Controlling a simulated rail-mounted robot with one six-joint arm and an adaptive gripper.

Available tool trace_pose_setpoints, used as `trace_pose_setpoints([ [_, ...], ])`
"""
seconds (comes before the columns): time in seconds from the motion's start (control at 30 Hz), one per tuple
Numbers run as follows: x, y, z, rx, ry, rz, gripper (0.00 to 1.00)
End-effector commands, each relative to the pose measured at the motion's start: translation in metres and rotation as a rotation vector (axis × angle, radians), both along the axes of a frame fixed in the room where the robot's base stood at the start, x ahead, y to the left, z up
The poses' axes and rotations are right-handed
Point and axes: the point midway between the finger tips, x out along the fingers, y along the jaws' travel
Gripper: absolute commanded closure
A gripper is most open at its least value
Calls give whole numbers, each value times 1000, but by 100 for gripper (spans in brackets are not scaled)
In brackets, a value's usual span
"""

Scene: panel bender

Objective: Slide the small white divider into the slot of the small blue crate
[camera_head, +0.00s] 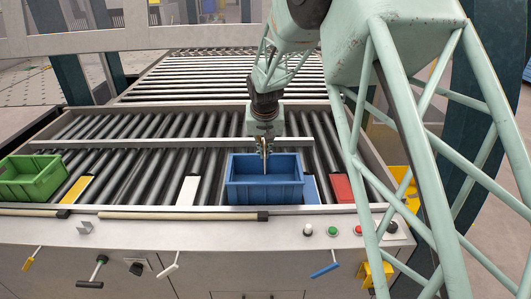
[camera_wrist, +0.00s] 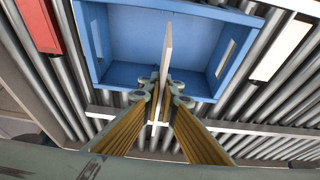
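The small blue crate (camera_head: 242,190) sits on the rollers right of the middle, its open top facing up; it also fills the upper middle of the wrist view (camera_wrist: 117,52). My gripper (camera_head: 264,148) points down over the crate. In the wrist view my gripper (camera_wrist: 161,88) is shut on a thin white divider (camera_wrist: 167,48), seen nearly edge-on and held upright. The divider overlaps the crate's interior in the picture. I cannot tell how deep its lower edge reaches, and I cannot make out the slot.
A green crate (camera_head: 32,178) stands at the far left. Flat yellow (camera_head: 77,189), white (camera_head: 188,190), blue (camera_head: 311,189) and red (camera_head: 342,188) pieces lie along the front. A long metal rail (camera_head: 150,143) crosses the rollers behind the crates. Bare rollers lie left of the blue crate.

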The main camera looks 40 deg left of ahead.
Motion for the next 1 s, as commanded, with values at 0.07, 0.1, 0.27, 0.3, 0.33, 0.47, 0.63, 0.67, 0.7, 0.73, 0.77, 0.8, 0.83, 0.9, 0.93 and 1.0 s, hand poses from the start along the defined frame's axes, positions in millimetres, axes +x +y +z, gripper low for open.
trace_pose_setpoints([
  [0.07, 0, 0, 0, 0, 0, 0, 100],
  [0.1, 0, 0, 0, 0, 0, 0, 100],
  [0.27, 0, 0, -3, 0, 0, 0, 100],
  [0.3, 0, 0, -4, 0, 0, 0, 100],
  [0.33, 0, 0, -5, 0, 0, 0, 100],
  [0.47, 0, 0, -9, -1, 1, 0, 100],
  [0.63, 0, 0, -17, -1, 1, 0, 100],
  [0.67, 0, 0, -18, -1, 1, 0, 100],
  [0.7, 0, 0, -20, 0, 0, 0, 100],
  [0.73, 0, 0, -22, 0, 0, 0, 100],
  [0.77, 0, 0, -23, 0, 0, 0, 100],
  [0.8, 0, 0, -25, 0, 0, 0, 100],
  [0.83, 0, 0, -27, 0, 0, 0, 100],
  [0.9, 0, 0, -30, 0, 0, 0, 100],
  [0.93, 0, 0, -32, 0, 0, 0, 100],
  [1.0, 0, 0, -35, -1, 1, 0, 100],
])
